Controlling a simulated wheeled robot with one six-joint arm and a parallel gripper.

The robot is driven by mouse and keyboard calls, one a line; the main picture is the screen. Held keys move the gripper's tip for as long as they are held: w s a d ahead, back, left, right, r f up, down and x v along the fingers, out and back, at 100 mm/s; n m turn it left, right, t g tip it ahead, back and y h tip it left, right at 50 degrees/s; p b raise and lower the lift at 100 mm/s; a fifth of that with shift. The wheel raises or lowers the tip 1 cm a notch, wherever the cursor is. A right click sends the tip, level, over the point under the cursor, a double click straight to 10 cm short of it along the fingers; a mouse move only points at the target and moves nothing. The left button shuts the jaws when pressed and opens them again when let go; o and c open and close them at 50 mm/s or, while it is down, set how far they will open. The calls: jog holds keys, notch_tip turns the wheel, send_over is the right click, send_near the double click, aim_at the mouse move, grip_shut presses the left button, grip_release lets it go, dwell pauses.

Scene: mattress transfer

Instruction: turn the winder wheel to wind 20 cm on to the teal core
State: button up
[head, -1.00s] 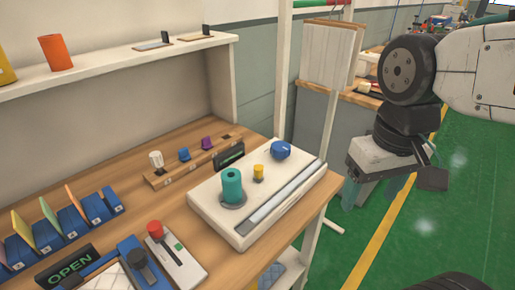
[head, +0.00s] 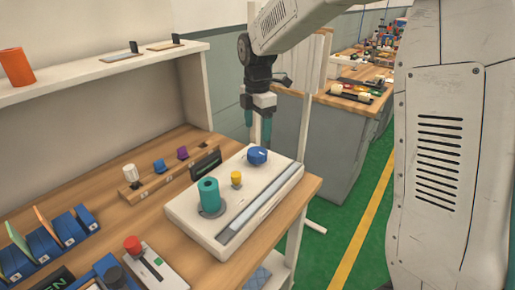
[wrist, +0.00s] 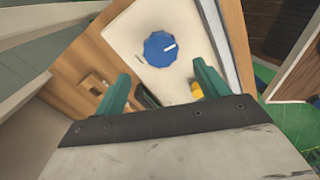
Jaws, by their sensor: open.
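The white winder unit (head: 185,212) sits on the wooden bench. The teal core (head: 208,194) stands upright on a grey disc at its left. A blue round wheel (head: 257,155) with a white mark is at its far right corner; it also shows in the wrist view (wrist: 160,48). A small yellow peg (head: 236,178) stands between them, partly hidden by a finger in the wrist view (wrist: 195,90). My gripper (head: 257,125) is open and empty, with teal fingers pointing down, above the blue wheel and apart from it. Its fingers (wrist: 160,86) show apart in the wrist view.
A dark display (head: 205,163) stands behind the unit. A red-knobbed slider (head: 134,247) and blue bins (head: 50,240) are nearer. A white post stands behind my gripper.

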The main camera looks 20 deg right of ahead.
aim_at(257, 151)
jog(key=shift+f+n, duration=0.35)
jog(key=shift+n, duration=0.15)
notch_tip(257, 151, down, 7)
jog(key=shift+f, duration=0.15)
jog(key=c, duration=1)
jog(key=shift+o, duration=0.2)
jog(key=shift+m, duration=0.3)
